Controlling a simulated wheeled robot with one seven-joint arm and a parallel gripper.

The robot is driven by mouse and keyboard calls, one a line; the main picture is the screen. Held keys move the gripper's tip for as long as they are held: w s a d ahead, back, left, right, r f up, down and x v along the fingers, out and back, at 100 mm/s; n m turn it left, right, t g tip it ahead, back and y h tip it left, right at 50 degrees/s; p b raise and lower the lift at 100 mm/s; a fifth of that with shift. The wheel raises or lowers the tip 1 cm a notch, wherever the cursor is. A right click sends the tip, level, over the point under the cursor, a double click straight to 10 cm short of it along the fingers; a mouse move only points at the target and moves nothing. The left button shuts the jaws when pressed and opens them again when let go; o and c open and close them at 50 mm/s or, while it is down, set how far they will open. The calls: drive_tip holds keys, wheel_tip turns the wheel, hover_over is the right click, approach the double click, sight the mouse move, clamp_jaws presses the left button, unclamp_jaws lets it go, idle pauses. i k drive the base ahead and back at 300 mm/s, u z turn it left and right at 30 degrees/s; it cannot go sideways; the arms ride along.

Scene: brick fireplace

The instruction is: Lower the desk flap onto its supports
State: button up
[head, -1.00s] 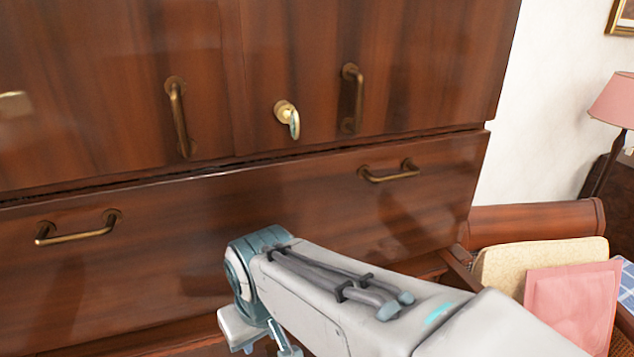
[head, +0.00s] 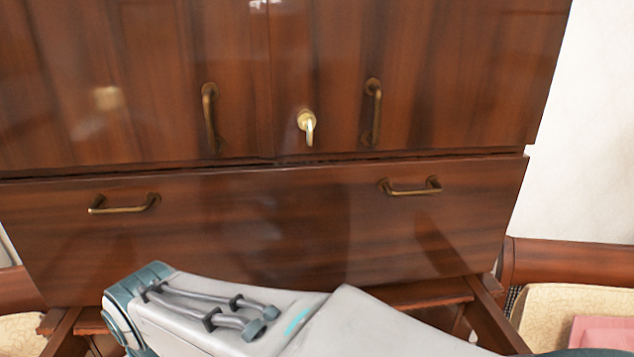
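A dark reddish-brown wooden cabinet fills the head view. Its wide lower panel (head: 270,235), perhaps the desk flap, stands about upright. A brass handle (head: 125,207) is at the panel's left and another brass handle (head: 411,189) at its right. A wooden rail (head: 487,310) juts forward below the panel's right end, and a similar one (head: 62,330) shows at the left; I cannot tell whether these are the supports. My arm crosses the bottom of the view in front of the cabinet. My gripper is out of the picture.
Two upper doors carry vertical brass handles (head: 211,118) (head: 372,112), with a brass key-like knob (head: 307,125) between them. At the lower right stands a chair with a cream cushion (head: 548,305) and a pink cushion (head: 602,333). A pale wall (head: 590,150) is behind.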

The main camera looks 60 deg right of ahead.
sight(319, 226)
drive_tip(key=u, duration=0.1)
drive_tip(key=k, duration=0.8)
drive_tip(key=z, duration=1.15)
